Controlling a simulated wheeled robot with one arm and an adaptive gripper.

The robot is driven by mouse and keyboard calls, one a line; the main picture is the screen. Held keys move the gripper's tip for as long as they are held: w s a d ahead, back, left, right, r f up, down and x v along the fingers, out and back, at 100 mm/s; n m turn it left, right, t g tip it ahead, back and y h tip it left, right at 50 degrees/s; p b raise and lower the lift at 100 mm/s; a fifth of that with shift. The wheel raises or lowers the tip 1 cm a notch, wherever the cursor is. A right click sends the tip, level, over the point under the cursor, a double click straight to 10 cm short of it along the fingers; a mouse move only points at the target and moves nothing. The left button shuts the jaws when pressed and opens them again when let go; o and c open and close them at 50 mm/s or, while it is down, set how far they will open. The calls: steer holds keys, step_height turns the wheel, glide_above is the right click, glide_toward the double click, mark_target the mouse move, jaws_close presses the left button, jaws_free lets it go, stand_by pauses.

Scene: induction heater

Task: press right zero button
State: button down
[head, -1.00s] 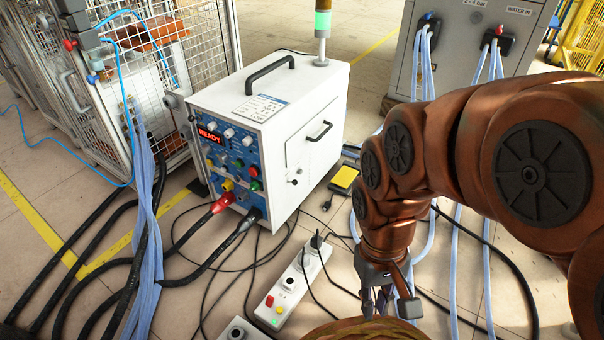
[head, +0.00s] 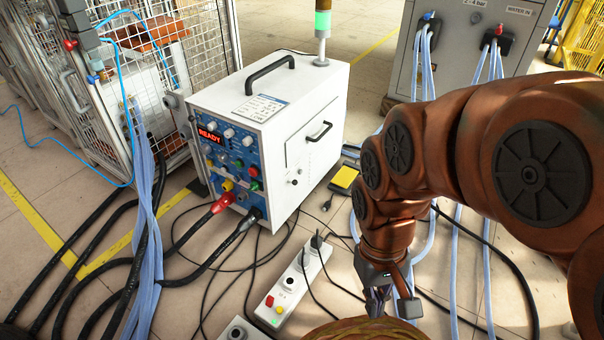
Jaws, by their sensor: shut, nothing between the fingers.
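The white induction heater box (head: 270,135) stands on the floor with a blue front panel (head: 222,160). The panel has a lit READY display (head: 209,133), white knobs and several small coloured buttons. I cannot read the button labels, so I cannot tell which is the right zero button. My gripper (head: 377,306) hangs low, pointing down, to the right of the heater and well apart from its panel. It is shut and empty, and its tips are partly hidden by a rounded brown edge at the bottom.
A power strip (head: 293,285) with a red and a yellow button lies left of my gripper. A yellow device (head: 344,178) lies beside the heater. Thick black cables and blue hoses (head: 148,220) cover the floor at left. A grey cabinet (head: 470,60) stands at the back.

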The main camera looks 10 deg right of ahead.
stand_by(0.5)
step_height(320, 180, up, 13)
steer(key=s+p, duration=0.2)
steer(key=p, duration=1)
steer(key=shift+s+g+p, duration=0.3)
steer(key=shift+s+g, duration=0.1)
